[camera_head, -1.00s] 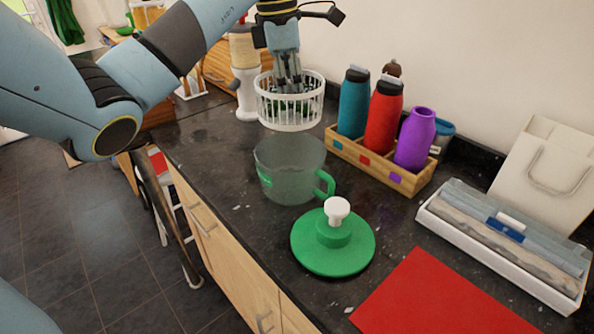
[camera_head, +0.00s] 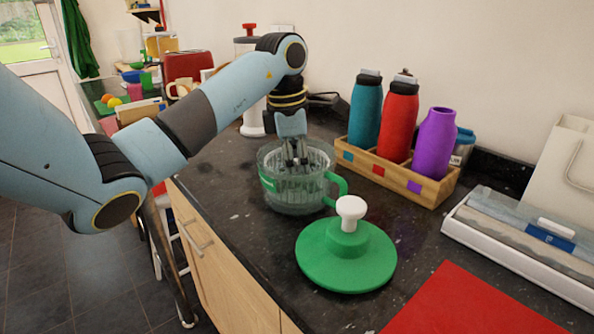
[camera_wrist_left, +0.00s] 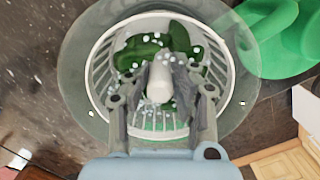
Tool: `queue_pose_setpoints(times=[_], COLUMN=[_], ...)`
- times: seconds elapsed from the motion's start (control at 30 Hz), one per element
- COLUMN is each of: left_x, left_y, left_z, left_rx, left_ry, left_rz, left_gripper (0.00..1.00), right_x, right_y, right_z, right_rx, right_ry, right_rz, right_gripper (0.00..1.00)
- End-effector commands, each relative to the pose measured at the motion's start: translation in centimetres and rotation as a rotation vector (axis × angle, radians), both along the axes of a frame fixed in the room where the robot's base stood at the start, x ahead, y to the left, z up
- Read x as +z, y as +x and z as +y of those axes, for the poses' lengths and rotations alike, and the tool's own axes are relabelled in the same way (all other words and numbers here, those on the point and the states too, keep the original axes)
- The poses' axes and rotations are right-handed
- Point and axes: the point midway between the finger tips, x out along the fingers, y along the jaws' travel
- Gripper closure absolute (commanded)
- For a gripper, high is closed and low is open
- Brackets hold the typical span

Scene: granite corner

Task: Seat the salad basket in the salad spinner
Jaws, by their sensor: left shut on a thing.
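The salad spinner bowl (camera_head: 268,197) is clear with a green handle and stands on the dark counter. The white salad basket (camera_wrist_left: 100,72) is inside the bowl, with green leaves and water drops in it. In the wrist view its rim sits within the bowl's rim (camera_wrist_left: 76,98). My left gripper (camera_head: 297,162) reaches down into the basket and is shut on its white central post, as the left wrist view (camera_wrist_left: 160,85) shows. Whether the basket touches the bowl's floor is hidden. The green lid (camera_head: 345,262) with a white knob lies beside the bowl. My right gripper is not in view.
A wooden caddy (camera_head: 400,183) with teal, red and purple bottles stands behind the bowl. A red mat (camera_head: 460,305), a white tray (camera_head: 520,250) and a white bag (camera_head: 565,170) are at the right. The counter's front edge is close to the bowl.

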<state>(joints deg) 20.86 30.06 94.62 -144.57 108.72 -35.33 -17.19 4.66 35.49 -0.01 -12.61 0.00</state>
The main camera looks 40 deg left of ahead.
Motion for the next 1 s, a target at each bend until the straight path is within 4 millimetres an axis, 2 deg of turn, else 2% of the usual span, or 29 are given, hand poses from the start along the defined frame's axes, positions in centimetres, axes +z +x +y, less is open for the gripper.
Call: queue_pose_setpoints(times=[0.33, 0.37, 0.53, 0.83, 1.0], left_x=[-0.5, -0.6, -0.4, -0.2, 1.7], left_y=[0.1, 0.0, 0.0, 0.0, 0.0], left_z=[0.0, 0.0, 0.0, 0.0, 0.3], left_rx=[-0.001, -0.001, -0.001, -0.001, -0.001], left_ry=[0.001, 0.001, 0.001, 0.001, 0.004], left_rz=[-0.002, -0.002, -0.002, -0.002, -0.006], left_gripper=[1.00, 0.76, 0.54, 0.54, 0.54], right_x=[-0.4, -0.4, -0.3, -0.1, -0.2], right_y=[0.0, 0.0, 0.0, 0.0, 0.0], right_z=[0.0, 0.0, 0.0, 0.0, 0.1], right_rx=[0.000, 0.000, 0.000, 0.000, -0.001], right_ry=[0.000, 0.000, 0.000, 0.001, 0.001], right_rz=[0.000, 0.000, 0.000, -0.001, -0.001], right_gripper=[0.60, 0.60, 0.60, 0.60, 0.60])
